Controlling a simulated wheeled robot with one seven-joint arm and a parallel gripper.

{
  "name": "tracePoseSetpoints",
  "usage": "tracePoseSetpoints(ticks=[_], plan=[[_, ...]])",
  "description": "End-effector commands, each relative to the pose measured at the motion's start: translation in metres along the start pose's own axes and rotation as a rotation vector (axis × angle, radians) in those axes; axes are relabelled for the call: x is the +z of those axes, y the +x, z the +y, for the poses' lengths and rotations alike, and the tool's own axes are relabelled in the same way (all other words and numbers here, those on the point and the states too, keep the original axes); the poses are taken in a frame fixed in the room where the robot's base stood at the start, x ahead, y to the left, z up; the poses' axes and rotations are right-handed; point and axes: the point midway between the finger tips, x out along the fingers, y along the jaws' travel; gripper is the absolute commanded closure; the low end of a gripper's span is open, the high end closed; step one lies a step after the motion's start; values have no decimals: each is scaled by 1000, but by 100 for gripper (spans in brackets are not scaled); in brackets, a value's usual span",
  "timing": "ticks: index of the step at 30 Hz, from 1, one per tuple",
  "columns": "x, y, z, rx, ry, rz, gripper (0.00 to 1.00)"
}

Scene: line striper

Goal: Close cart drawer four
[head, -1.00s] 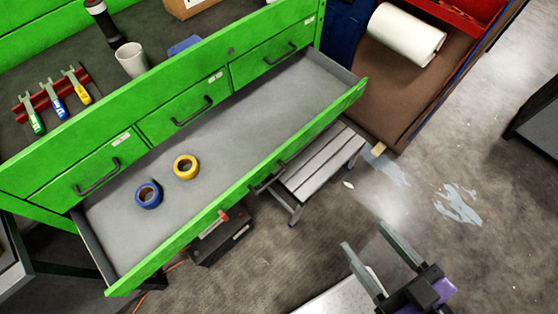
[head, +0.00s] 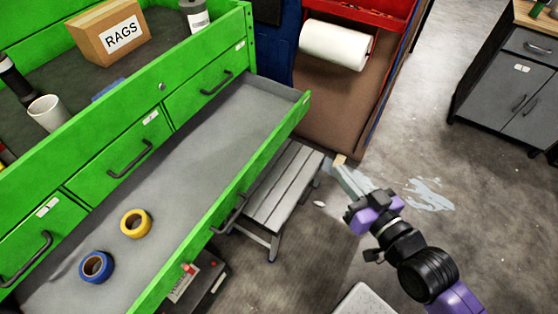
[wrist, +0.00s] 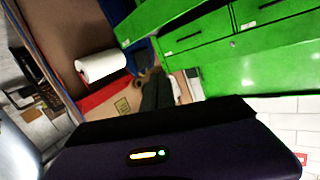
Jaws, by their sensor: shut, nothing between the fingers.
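The wide drawer (head: 185,178) of the green cart (head: 150,92) is pulled far out beneath a row of smaller shut drawers. Its grey tray holds a blue tape roll (head: 96,267) and a yellow tape roll (head: 136,224). Its green front carries a dark handle (head: 232,212), partly seen from above. I cannot read a number on it. My gripper (head: 345,178) is shut and empty, to the right of the drawer front and apart from it. In the wrist view, my gripper's dark fingers (wrist: 166,88) point toward the green cart.
A grey step stool (head: 278,190) stands between the drawer front and my gripper. A brown cabinet with a white paper roll (head: 335,45) is behind. A rags box (head: 110,32) and a mug (head: 47,113) sit on the cart top. Floor is open at right, before a grey cabinet (head: 515,80).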

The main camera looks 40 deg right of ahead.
Motion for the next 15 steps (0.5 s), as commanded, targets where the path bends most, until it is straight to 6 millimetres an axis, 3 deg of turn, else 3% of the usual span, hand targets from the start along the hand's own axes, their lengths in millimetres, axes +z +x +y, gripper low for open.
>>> tracePoseSetpoints(ticks=[1,3,9,12,15], plan=[[14,22,21,34,61,-4,100],[27,46,45,69,163,-30,100],[58,107,99,103,518,-116,100],[68,132,110,64,722,-173,100],[72,147,106,-21,927,-249,100]])
